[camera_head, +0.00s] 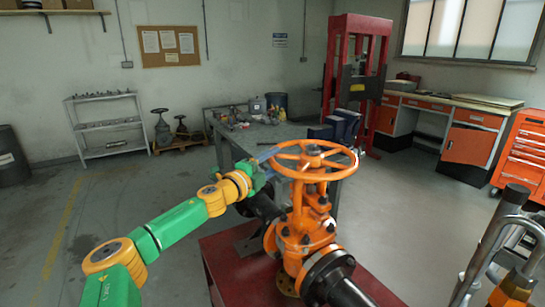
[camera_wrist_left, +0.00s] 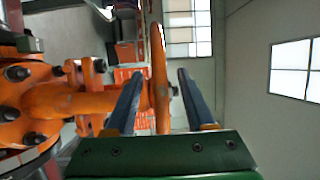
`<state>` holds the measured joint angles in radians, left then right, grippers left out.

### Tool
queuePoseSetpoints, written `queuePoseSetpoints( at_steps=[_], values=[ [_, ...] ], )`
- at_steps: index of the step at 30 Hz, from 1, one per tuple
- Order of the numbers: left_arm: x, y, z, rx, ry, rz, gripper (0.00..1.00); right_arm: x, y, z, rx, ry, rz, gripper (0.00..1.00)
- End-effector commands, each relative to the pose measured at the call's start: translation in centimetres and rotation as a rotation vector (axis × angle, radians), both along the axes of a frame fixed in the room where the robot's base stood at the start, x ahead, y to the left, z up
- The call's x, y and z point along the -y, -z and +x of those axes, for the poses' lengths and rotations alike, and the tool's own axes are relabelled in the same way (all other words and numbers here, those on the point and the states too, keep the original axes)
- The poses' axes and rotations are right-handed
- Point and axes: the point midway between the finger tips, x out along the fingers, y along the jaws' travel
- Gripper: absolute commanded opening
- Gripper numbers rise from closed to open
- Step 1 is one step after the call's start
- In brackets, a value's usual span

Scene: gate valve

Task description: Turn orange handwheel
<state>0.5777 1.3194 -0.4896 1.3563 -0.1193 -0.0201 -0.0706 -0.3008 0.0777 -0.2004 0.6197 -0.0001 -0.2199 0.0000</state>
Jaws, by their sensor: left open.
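The orange handwheel (camera_head: 312,158) sits on top of an orange gate valve (camera_head: 302,238), mounted on a red table (camera_head: 222,262). My left gripper (camera_head: 272,158) is at the left side of the handwheel rim in the head view. In the left wrist view the handwheel (camera_wrist_left: 159,75) shows edge-on, and its rim lies between the two open fingers of my left gripper (camera_wrist_left: 160,95). A gap shows between the rim and the right finger; contact with the left finger is hard to tell. My right gripper is not seen.
Black pipe flanges (camera_head: 325,275) join the valve at its lower right. A grey workbench (camera_head: 235,135) with clutter stands behind. A red press (camera_head: 355,75) is at the back. A grey metal tubular object (camera_head: 490,245) is at the right front.

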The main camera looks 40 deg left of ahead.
Motion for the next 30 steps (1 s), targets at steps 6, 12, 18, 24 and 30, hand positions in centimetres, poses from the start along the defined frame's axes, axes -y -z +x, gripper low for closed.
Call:
queuePoseSetpoints(
  at_steps=[6,12,18,24,30],
  values=[
    [-0.02,0.03,-0.02,0.000,0.000,-0.001,0.19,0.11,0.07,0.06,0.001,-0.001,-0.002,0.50],
    [-0.02,0.04,-0.03,0.000,0.000,-0.001,0.00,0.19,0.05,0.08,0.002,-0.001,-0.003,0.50],
    [0.00,0.06,-0.03,-0.001,0.000,-0.001,0.00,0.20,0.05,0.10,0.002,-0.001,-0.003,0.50],
    [0.01,0.08,-0.03,-0.001,0.000,-0.001,0.00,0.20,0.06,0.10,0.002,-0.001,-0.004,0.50],
    [0.01,0.10,-0.02,-0.001,0.000,-0.001,0.00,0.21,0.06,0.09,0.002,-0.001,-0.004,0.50]
  ],
)
